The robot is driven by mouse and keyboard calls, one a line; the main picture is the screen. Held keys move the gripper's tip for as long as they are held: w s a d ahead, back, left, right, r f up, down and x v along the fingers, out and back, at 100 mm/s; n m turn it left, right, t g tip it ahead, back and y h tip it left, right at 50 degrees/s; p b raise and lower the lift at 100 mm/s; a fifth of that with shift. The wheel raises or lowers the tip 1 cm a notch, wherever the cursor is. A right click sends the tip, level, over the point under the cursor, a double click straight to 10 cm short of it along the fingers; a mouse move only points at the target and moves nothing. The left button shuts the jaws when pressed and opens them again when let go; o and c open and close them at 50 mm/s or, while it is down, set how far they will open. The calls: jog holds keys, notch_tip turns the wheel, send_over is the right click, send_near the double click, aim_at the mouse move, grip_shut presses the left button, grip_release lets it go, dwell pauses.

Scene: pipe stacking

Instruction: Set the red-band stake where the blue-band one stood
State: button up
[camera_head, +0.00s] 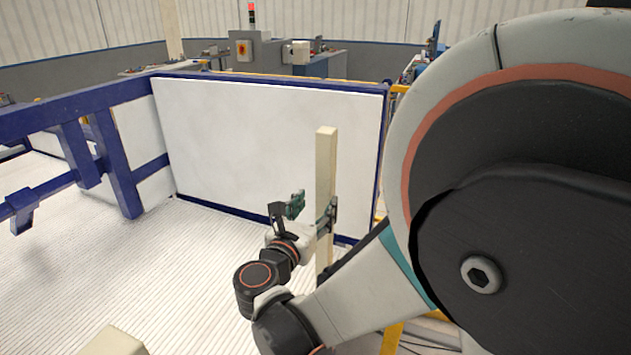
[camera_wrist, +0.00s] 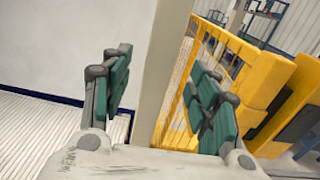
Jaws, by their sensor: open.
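A tall pale beige post (camera_head: 325,160) stands upright in the middle of the head view. No red or blue band shows on its visible part. My gripper (camera_head: 312,210) is open beside the post, partway up it. In the wrist view, the post (camera_wrist: 164,70) rises in the gap between the two green-padded fingers of my gripper (camera_wrist: 163,95), with space showing on both sides. I cannot tell how deep it sits between them. The top of another beige post (camera_head: 114,342) shows at the lower left edge. Its lower part is out of view.
A white panel (camera_head: 265,140) in a blue frame stands behind the post. A blue rail structure (camera_head: 110,155) is at the left. Yellow mesh fencing (camera_wrist: 205,65) is to the right in the wrist view. The ribbed pale floor (camera_head: 130,265) is open at the left.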

aim_at(322, 162)
jog(key=x, duration=0.7)
jog(key=shift+b, duration=0.35)
grip_shut()
jog(key=shift+r+p, duration=2.95)
jog(key=shift+r, duration=1.45)
jog(key=shift+r+p, duration=4)
jog(key=shift+r, duration=2)
